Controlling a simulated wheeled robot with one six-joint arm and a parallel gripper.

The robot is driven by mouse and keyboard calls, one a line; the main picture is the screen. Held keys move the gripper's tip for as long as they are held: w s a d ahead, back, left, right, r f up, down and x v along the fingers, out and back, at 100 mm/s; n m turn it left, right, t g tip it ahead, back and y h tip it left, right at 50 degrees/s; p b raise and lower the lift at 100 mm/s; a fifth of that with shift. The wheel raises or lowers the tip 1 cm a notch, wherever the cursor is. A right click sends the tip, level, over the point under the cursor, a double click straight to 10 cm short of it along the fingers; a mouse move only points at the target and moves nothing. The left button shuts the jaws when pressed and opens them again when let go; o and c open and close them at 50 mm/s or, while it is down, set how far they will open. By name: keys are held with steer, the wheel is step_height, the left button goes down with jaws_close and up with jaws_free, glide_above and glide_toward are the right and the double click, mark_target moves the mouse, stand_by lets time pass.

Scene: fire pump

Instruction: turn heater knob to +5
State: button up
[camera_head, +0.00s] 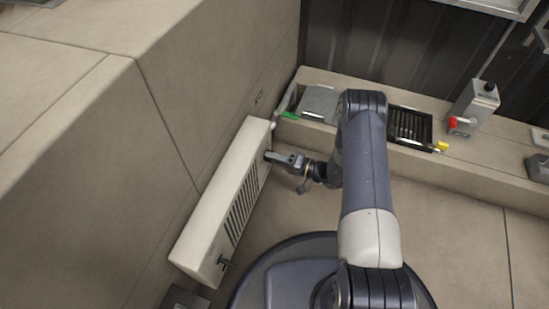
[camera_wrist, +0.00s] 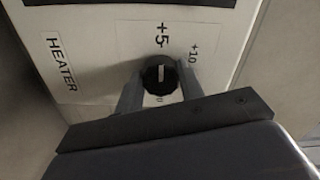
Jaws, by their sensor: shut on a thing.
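The white heater (camera_head: 212,205) stands against the left wall in the head view. In the wrist view its panel carries the label HEATER (camera_wrist: 61,64), a +5 mark (camera_wrist: 162,33) and a +10 mark (camera_wrist: 193,54). The black round knob (camera_wrist: 158,76) sits below the +5 mark, and its white line runs up and down the picture, in line with +5. My gripper (camera_wrist: 160,82) is shut on the knob, one finger on each side. In the head view my gripper (camera_head: 277,158) reaches the far end of the heater and hides the knob.
A long ledge at the back holds a dark grille (camera_head: 410,124), a grey box with a red part (camera_head: 473,108) and a grey plate (camera_head: 318,100). A pipe stub (camera_head: 227,262) sticks out from the heater's near end. The floor right of my arm is clear.

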stand_by(0.3)
steer(key=o, duration=1)
steer(key=p+v, duration=0.3)
steer(key=v, duration=0.7)
steer(key=shift+s+d, duration=0.15)
steer(key=shift+d, duration=0.2)
